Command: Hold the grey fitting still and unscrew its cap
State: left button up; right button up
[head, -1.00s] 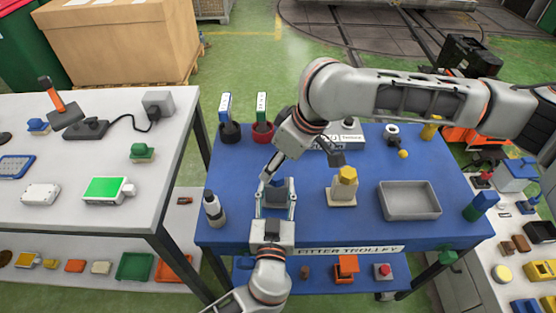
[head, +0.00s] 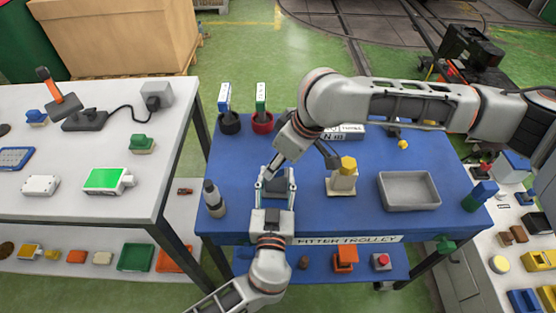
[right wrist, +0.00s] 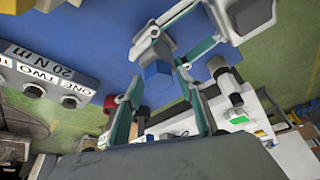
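The grey fitting (head: 277,199) stands near the left front of the blue trolley top, between the fingers of my left gripper (head: 276,188), which appears shut on it from the front. Its blue cap is mostly hidden in the head view; in the right wrist view the blue cap (right wrist: 157,82) shows clearly. My right gripper (head: 272,170) comes down from behind and above, at the cap. In the right wrist view its fingers (right wrist: 157,98) are apart, one on each side of the cap, with small gaps visible.
A bottle (head: 214,199) stands left of the fitting. A yellow-topped piece on a beige block (head: 342,184) and a grey tray (head: 409,191) stand to the right. Two dark and red holders (head: 262,124) and a labelled box (head: 350,132) are behind. A white bench (head: 75,208) is at left.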

jog(key=c, duration=0.8)
jog(key=n+g, duration=0.1)
jog(key=n, duration=0.3)
jog(key=shift+w+y, duration=0.15)
jog(key=shift+y, duration=0.25)
jog(key=shift+n+g, duration=0.5)
jog(key=shift+n, duration=0.5)
jog(key=shift+n+g, duration=0.4)
jog(key=shift+n, duration=0.5)
jog(key=n, duration=0.2)
jog(key=n+g, duration=0.1)
jog(key=n, duration=0.1)
jog(key=shift+w+g, duration=0.1)
jog(key=shift+g, duration=0.2)
